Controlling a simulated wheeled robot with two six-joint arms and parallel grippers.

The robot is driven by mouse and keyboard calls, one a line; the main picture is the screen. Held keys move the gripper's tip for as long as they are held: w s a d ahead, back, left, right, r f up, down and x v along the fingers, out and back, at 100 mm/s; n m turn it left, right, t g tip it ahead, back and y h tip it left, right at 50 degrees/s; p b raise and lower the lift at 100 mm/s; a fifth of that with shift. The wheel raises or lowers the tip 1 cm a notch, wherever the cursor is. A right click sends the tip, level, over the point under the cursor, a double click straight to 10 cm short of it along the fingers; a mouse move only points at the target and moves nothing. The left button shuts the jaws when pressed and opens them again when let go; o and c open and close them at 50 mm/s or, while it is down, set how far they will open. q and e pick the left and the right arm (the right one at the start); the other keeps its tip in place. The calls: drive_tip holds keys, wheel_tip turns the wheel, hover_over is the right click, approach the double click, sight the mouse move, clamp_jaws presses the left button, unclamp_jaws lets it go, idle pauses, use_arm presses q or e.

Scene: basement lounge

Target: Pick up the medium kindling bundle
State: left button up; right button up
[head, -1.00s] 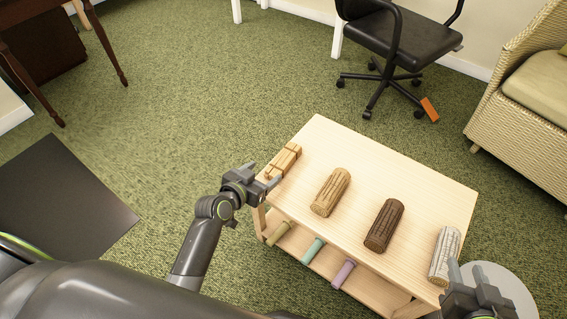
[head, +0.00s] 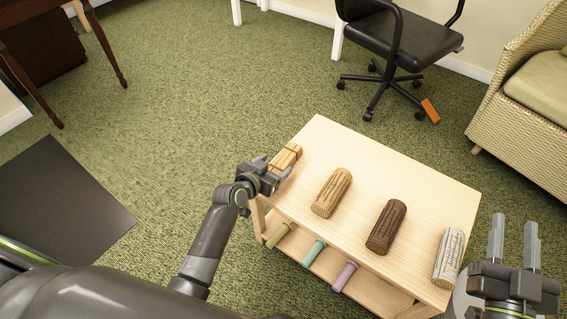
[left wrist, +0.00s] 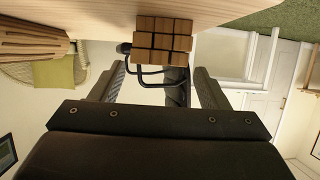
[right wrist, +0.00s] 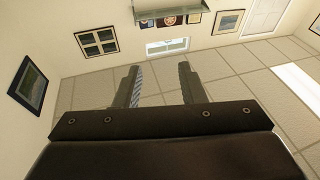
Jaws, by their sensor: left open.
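A kindling bundle (head: 287,155) of light wooden sticks with dark bands lies at the table's near left corner. Its stacked square ends (left wrist: 162,35) face the left wrist camera. My left gripper (head: 275,167) is open beside the near end of the bundle, and its fingers hide part of that end in the head view. In the left wrist view the bundle lies ahead between the lines of the two fingers, and I cannot tell if they overlap it. My right gripper (head: 515,224) is open and empty, pointing upward off the table's right corner.
The light wooden table (head: 365,160) also bears a tan log (head: 332,193), a dark brown log (head: 386,228) and a pale grey log (head: 448,258). Several coloured cylinders, including a teal one (head: 314,252), lie on its lower shelf. An office chair (head: 405,45) stands behind.

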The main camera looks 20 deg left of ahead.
sight(281, 161)
use_arm(q)
drive_tip(key=b+x, duration=0.1)
drive_tip(key=x, duration=0.2)
drive_tip(key=shift+d+f, duration=0.1)
drive_tip(key=shift+w, duration=0.15)
use_arm(e)
drive_tip(key=s+a+r+n+t+y, duration=0.1)
drive_tip(key=s+r+n+t, duration=0.1)
drive_tip(key=r+t, duration=0.3)
wheel_tip(281, 161, up, 2)
drive_tip(key=shift+s+a+r+y, duration=0.25)
drive_tip(key=shift+s+a+y, duration=0.15)
drive_tip(key=shift+s, duration=0.25)
use_arm(q)
drive_tip(key=shift+c, duration=0.4)
drive_tip(key=c, duration=1)
drive_tip(key=shift+c, duration=0.2)
use_arm(e)
drive_tip(key=shift+w+d, duration=0.1)
